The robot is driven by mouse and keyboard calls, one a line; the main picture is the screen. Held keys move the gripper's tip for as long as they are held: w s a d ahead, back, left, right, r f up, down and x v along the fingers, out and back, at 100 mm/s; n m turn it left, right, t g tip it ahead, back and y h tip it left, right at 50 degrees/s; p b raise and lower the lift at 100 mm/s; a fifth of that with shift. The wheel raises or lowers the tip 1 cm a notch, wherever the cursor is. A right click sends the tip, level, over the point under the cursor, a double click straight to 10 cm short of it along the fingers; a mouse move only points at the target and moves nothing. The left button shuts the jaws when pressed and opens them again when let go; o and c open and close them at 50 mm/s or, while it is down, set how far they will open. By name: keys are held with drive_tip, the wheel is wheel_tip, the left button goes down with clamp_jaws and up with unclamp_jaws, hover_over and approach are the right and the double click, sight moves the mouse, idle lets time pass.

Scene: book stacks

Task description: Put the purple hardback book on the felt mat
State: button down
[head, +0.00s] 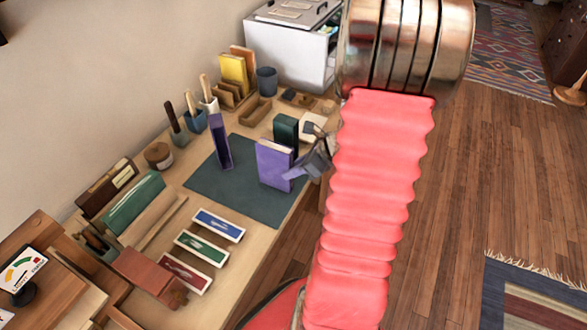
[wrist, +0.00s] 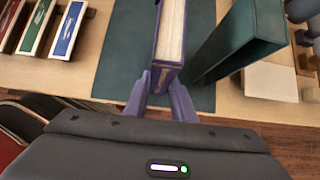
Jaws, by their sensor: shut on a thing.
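A purple hardback book (head: 273,165) stands upright over the front right part of the dark felt mat (head: 240,200). My gripper (head: 300,172) is shut on its near edge. In the wrist view, the fingers of my gripper (wrist: 160,82) sit on both sides of the book (wrist: 170,35), whose pale page edges face up. The felt mat also shows beneath it in the wrist view (wrist: 122,50). I cannot tell whether the book's bottom touches the mat.
A dark green book (head: 286,130) stands just right of the held book, close by in the wrist view (wrist: 235,42). Tool pots (head: 194,120) line the wall side. Blue, green and red boxes (head: 201,247) lie left of the mat. The mat's middle and front left are bare.

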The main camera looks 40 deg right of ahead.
drive_tip(key=c, duration=1.5)
unclamp_jaws()
drive_tip(key=v, duration=1.2)
drive_tip(key=shift+r, duration=0.1)
drive_tip(key=shift+w, duration=0.1)
